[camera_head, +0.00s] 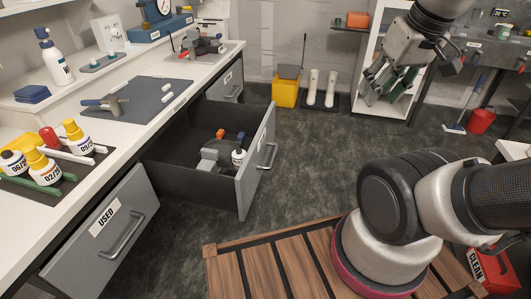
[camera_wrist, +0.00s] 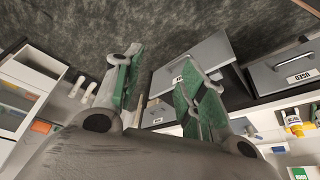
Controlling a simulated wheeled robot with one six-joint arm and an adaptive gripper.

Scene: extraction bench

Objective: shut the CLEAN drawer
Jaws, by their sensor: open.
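A grey drawer (camera_head: 256,165) under the left bench stands pulled well out, its bar handle facing right. It holds a grey tool, a small white bottle and orange-topped items. Its label is not readable in the head view. In the wrist view, the open drawer's front (camera_wrist: 205,56) shows a label partly hidden by a finger, so I cannot read CLEAN on it. My gripper (camera_head: 388,82) is open and empty, raised to the right of the drawer and apart from it. Its green-padded fingers (camera_wrist: 160,68) are spread in the wrist view.
The drawer marked USED (camera_head: 105,232) sits nearer, at lower left. A wooden slatted platform (camera_head: 262,262) lies in front. A red box marked CLEAN (camera_head: 497,275) is at lower right. A yellow bin (camera_head: 285,92) stands beyond the drawer. Dark floor right of the drawer is clear.

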